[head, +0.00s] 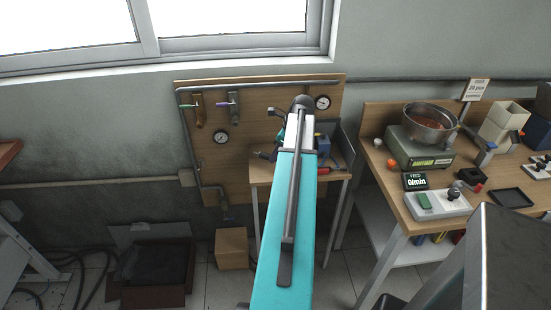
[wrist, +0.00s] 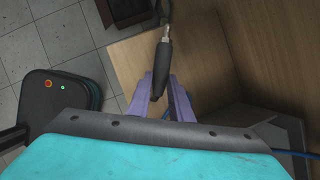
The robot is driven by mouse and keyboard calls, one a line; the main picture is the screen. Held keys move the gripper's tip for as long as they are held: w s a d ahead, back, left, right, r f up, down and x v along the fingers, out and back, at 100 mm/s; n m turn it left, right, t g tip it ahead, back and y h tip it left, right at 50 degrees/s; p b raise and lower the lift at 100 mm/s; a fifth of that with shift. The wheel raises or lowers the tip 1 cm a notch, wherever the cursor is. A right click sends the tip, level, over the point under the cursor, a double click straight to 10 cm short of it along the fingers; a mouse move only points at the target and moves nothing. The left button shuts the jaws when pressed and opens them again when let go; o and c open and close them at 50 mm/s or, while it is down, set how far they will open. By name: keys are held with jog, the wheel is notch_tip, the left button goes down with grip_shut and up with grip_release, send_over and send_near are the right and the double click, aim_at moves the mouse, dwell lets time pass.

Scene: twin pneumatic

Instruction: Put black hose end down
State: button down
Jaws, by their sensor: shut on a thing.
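In the wrist view, the black hose end (wrist: 162,63) is between the purple fingers of my gripper (wrist: 160,79). My gripper is shut on it. A metal tip (wrist: 165,34) shows at its far end, and a dark hose runs on towards the top edge of the picture. A brown wooden surface lies below and beside it; I cannot tell whether the hose end touches it. In the head view, my teal arm reaches to the small wooden bench (head: 335,173), and hides my gripper and the hose end.
A wooden board (head: 262,97) with gauges and two valves stands behind the small bench. A blue item (head: 323,145) is on the bench, just right of my arm. A cardboard box (head: 232,247) stands on the floor. To the right, another bench holds a scale with a metal bowl (head: 430,122).

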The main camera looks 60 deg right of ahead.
jog(key=shift+w+d, duration=0.35)
jog(key=shift+w, duration=0.05)
jog(key=shift+f, duration=0.1)
jog(key=shift+f+p, duration=0.6)
jog(key=shift+f, duration=1.05)
jog(key=shift+f, duration=0.15)
jog(key=c, duration=1.6)
grip_release()
jog(key=shift+r, duration=0.2)
jog(key=shift+b+v, duration=0.9)
jog(key=shift+v, duration=5.05)
